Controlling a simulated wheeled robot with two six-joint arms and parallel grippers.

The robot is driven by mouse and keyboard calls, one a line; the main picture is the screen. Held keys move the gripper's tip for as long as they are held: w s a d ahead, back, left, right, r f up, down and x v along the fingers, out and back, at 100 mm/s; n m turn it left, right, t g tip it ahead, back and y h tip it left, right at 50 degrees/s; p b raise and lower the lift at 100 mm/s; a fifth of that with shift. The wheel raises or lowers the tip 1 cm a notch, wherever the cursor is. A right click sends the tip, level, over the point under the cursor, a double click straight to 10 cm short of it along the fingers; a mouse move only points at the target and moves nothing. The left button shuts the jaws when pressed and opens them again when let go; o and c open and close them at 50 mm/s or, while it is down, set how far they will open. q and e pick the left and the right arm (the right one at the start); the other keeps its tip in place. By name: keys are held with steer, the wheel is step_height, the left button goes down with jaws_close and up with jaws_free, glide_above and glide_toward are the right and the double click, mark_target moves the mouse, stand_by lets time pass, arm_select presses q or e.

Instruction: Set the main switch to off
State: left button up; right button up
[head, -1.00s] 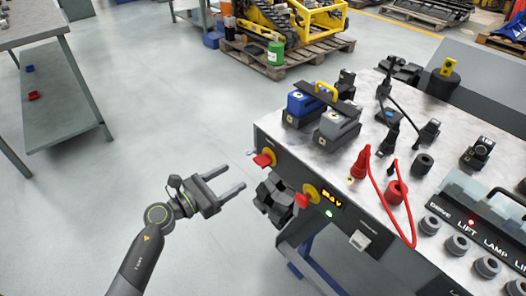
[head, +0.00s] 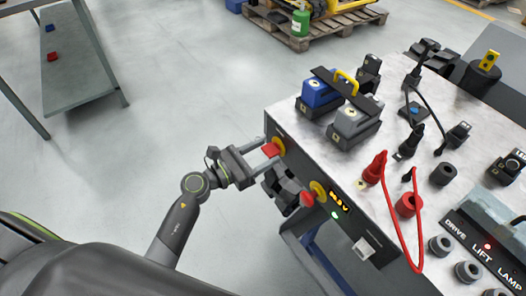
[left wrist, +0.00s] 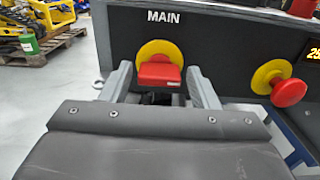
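The main switch (head: 271,149) is a red handle on a yellow disc on the front panel of the bench. In the left wrist view the switch (left wrist: 160,72) sits under the white word MAIN, its red handle a wide block lying level. My left gripper (head: 266,155) is open, with one finger on each side of the red handle. In the left wrist view the fingers (left wrist: 160,84) stand left and right of the handle, with gaps; I cannot tell whether they touch the panel. My right gripper is not in view.
A red mushroom button (left wrist: 288,92) on a yellow disc is right of the switch, with a lit display (head: 339,201) and green light beside it. A black block (head: 284,187) juts out below the panel. Batteries (head: 353,123) and red cabling stand on the bench top.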

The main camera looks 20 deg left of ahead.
arm_select(q)
steer(key=c, duration=0.7)
